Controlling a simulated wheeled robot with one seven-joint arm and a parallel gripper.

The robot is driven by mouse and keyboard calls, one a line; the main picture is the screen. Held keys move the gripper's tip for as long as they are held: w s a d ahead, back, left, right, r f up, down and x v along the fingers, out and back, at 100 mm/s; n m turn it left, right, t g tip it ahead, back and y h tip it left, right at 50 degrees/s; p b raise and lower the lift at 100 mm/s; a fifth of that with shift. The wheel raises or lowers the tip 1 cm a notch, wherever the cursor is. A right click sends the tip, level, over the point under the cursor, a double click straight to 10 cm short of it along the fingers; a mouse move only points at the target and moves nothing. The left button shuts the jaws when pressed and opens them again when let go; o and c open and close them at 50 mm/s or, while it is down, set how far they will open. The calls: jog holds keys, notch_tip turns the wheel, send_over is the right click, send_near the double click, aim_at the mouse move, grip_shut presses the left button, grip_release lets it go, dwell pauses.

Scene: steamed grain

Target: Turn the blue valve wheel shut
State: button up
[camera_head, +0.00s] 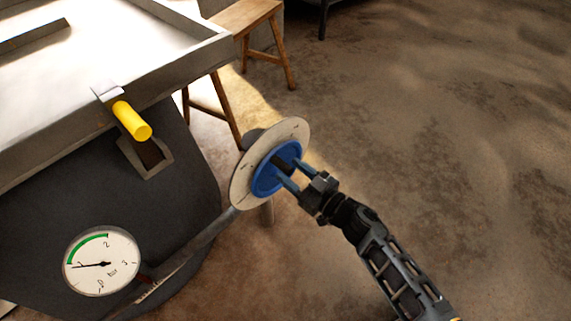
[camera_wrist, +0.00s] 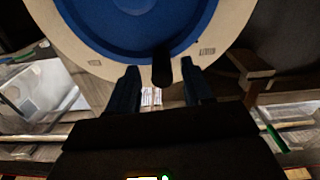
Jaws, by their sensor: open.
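The blue valve wheel (camera_head: 267,181) sits in front of a round cream plate (camera_head: 243,186) with dark marks, at the centre of the head view. In the wrist view the blue wheel (camera_wrist: 140,25) fills the top, with the cream plate (camera_wrist: 88,58) around it. A dark peg (camera_wrist: 162,70) stands out at the wheel's lower edge. My gripper (camera_head: 287,167) is at the wheel, its two fingers open on either side of the peg. In the wrist view a gap shows between the peg and each finger. The fingers hide part of the wheel in the head view.
A pressure gauge (camera_head: 102,262) with a green arc is on the dark vessel at lower left; its needle points left, near 1. A yellow handle (camera_head: 132,121) sticks out below the metal tray (camera_head: 215,52). A wooden stool (camera_head: 246,18) stands behind. The floor at right is clear.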

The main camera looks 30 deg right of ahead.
jog(key=shift+x, duration=1.7)
jog(key=shift+a, duration=0.1)
grip_shut()
